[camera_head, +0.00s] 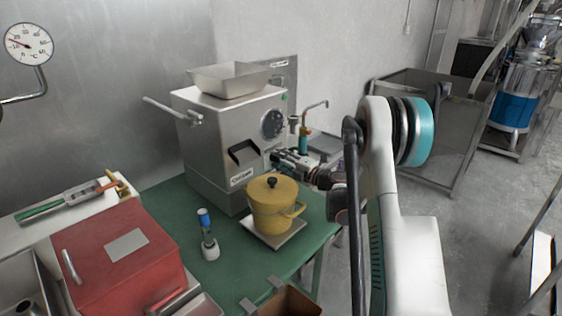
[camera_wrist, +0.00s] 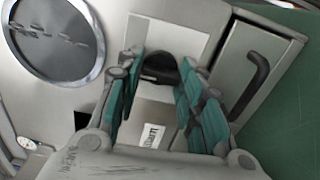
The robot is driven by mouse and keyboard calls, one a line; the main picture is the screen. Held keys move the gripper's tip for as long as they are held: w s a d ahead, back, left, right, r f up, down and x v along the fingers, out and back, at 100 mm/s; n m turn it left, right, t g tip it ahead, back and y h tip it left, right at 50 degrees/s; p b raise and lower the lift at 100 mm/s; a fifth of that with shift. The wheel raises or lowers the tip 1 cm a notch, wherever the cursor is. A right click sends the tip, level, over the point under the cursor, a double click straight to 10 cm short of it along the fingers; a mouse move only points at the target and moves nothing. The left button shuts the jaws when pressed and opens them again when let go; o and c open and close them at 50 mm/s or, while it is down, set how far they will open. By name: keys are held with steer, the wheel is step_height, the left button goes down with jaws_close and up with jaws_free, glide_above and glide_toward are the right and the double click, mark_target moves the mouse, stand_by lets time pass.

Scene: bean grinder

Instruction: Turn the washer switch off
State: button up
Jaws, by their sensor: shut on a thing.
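The steel machine (camera_head: 212,142) stands on the green table, with a round dark dial (camera_head: 272,123) on its front. My gripper (camera_head: 279,157) reaches its front face from the right, above the yellow pot (camera_head: 271,212). The dial also shows in the wrist view (camera_wrist: 55,38), at upper left.
The yellow pot with a black lid knob stands on a small scale (camera_head: 287,236) just below my gripper. A blue-topped tool (camera_head: 207,232) and a red box (camera_head: 118,258) are to the left. A black handle (camera_wrist: 252,88) is right of the fingers.

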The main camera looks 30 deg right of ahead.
steer(key=shift+m, duration=0.3)
steer(key=o, duration=1.1)
steer(key=shift+c, duration=0.2)
steer(key=shift+s, duration=0.1)
steer(key=v, duration=1.1)
steer(key=shift+s+d, duration=0.15)
steer(key=shift+s, duration=0.25)
